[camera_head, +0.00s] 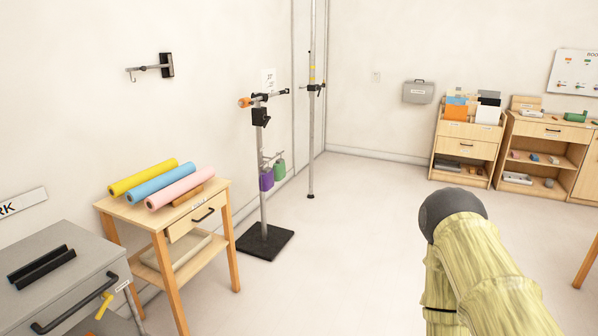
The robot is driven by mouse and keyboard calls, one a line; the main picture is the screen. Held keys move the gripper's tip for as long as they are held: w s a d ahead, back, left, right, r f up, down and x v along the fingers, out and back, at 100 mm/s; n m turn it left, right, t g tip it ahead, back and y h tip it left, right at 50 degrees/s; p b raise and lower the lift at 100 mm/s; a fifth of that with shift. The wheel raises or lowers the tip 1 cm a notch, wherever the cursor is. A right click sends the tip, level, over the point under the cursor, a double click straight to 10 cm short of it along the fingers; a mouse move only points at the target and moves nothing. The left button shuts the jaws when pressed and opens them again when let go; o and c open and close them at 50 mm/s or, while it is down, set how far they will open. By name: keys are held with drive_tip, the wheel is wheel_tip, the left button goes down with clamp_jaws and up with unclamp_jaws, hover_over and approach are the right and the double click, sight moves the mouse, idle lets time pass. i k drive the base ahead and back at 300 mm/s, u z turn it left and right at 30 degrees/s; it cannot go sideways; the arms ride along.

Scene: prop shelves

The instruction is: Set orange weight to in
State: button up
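A black-based stand (264,241) with a grey pole stands on the floor left of centre. A short dark horizontal bar (273,95) crosses its top. A small orange piece (245,102), likely the orange weight, sits at the left end of this bar. Its exact setting along the bar is too small to tell. A purple piece (266,180) and a green piece (280,171) hang lower on the stand. My arm, pale yellow with a dark round joint, shows at the lower right, well apart from the stand. My gripper is not in view.
A wooden table (220,188) with yellow, blue and pink rolls stands left of the stand. A grey cabinet (92,262) is at lower left. A tall pole (311,150) stands behind. Wooden shelves (465,133) line the back right. The middle floor is clear.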

sight(248, 102)
drive_tip(key=u, duration=0.15)
drive_tip(key=i, duration=1.8)
drive_tip(key=u, duration=0.25)
drive_tip(key=i, duration=1.75)
drive_tip(key=u, duration=0.1)
